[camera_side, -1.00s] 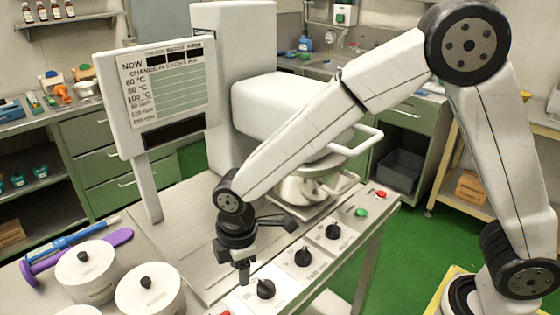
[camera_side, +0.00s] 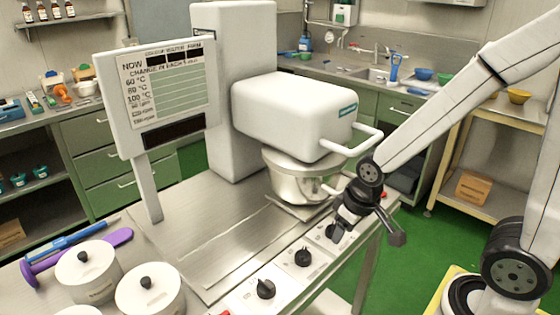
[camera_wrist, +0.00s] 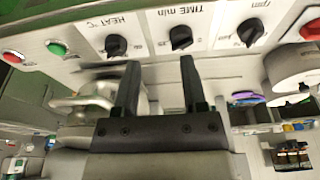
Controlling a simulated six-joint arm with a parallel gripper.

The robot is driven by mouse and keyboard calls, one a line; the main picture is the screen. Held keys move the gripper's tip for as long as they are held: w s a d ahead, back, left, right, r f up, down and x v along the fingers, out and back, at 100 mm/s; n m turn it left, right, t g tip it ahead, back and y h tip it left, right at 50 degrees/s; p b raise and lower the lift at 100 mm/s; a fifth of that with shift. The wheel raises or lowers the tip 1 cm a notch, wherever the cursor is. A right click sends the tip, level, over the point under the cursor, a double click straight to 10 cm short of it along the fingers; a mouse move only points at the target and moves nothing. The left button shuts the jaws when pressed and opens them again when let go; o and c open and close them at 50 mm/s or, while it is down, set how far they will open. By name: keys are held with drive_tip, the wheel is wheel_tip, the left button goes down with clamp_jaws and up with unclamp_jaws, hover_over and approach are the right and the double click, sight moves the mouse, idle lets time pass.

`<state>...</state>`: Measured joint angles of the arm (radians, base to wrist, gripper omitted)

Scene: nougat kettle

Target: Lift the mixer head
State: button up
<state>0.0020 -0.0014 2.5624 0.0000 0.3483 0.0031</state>
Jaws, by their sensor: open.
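The mixer head (camera_side: 290,105) is a white rounded block on a tall white column (camera_side: 235,60), with a white loop handle (camera_side: 352,142) at its front right. It sits level over the steel kettle bowl (camera_side: 300,182). My gripper (camera_side: 338,232) is over the front right of the bench, below and right of the handle, close to the rightmost knob. It is apart from the handle. In the wrist view my gripper (camera_wrist: 160,85) shows two spread dark fingers with nothing between them. Part of the bowl is hidden behind my gripper and wrist.
The control panel has black knobs (camera_side: 265,289) labelled heat, time and rpm in the wrist view. A red button (camera_wrist: 13,57) and a green button (camera_wrist: 57,47) are beside them. White lidded pots (camera_side: 86,270) and a sign board (camera_side: 160,95) stand left. The bench's middle is clear.

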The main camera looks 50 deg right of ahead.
drive_tip(key=shift+o, duration=0.4)
